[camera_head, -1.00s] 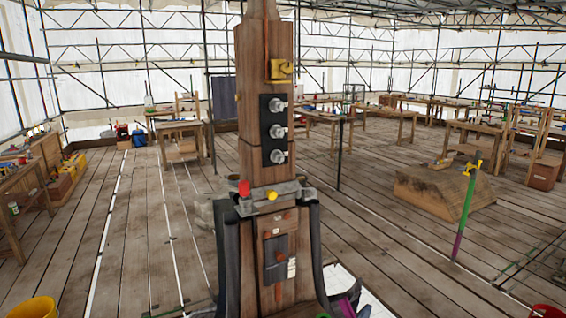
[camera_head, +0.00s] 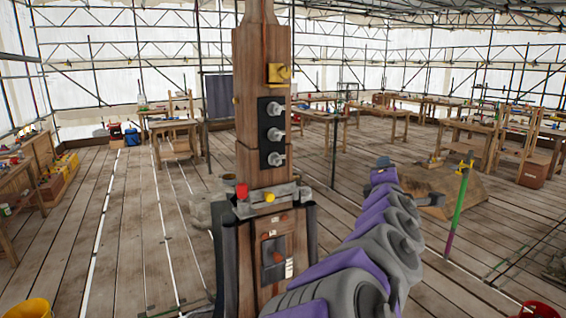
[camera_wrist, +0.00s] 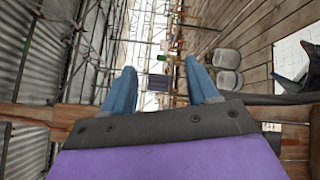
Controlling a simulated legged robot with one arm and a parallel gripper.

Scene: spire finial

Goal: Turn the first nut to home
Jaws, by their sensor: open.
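A wooden post (camera_head: 262,90) stands upright in the head view. On its face is a black plate (camera_head: 264,146) with three silver nuts in a column: the top nut (camera_head: 275,108), the middle nut (camera_head: 276,133) and the bottom nut (camera_head: 277,159). Which counts as the first cannot be told. My gripper (camera_head: 384,163) is right of the post, apart from the nuts. In the wrist view my gripper (camera_wrist: 163,75) has its two blue fingers spread, with nothing between them. No nut can be made out there.
A yellow fitting (camera_head: 278,73) sits above the plate. A grey collar (camera_head: 268,198) with red and yellow knobs rings the post below. A low wooden block (camera_head: 440,185) and a green-purple pole (camera_head: 457,210) stand to the right. Workbenches line the back.

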